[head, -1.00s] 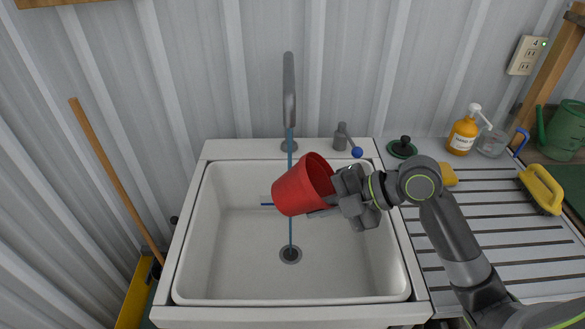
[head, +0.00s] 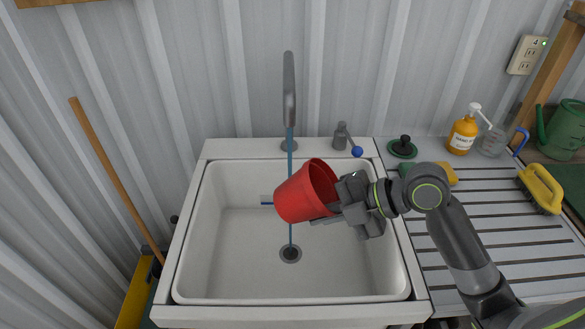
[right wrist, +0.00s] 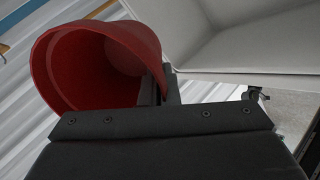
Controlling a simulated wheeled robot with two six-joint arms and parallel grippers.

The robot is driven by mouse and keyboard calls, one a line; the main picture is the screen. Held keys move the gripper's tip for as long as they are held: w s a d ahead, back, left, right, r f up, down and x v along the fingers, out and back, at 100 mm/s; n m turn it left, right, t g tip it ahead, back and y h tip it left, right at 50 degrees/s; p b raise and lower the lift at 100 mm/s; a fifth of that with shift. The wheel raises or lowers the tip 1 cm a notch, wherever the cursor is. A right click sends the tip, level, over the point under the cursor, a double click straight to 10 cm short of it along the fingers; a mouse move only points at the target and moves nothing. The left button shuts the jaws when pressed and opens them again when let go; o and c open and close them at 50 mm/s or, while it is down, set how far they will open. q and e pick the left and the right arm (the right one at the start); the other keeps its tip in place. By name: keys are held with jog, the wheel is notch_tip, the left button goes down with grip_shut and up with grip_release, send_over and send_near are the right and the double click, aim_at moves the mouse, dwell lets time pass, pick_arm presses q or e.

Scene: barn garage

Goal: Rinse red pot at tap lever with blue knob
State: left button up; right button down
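The red pot (head: 297,197) is tilted over the white sink (head: 235,270), its mouth facing up and right. My right gripper (head: 336,207) is shut on its rim side. The pot fills the left of the right wrist view (right wrist: 100,65), where its inside looks empty. A thin blue water stream (head: 290,150) falls from the tap spout (head: 289,90) to the drain (head: 290,254). The pot hides the stream's middle, and I cannot tell whether they touch. The tap lever with the blue knob (head: 356,152) stands on the sink's back ledge, right of the spout. My left gripper is out of view.
A ribbed drainboard (head: 480,237) lies right of the sink. A dark green plunger-like item (head: 402,149), an orange soap bottle (head: 462,135), a yellow brush (head: 541,188) and a green watering can (head: 562,130) stand there. A wooden handle (head: 115,180) leans at left. The sink's left half is free.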

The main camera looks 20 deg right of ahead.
dwell(0.6)
jog(key=s+r+p, duration=0.3)
jog(key=s+r, duration=0.1)
jog(key=s, duration=0.1)
jog(key=shift+a, duration=0.15)
dwell(0.5)
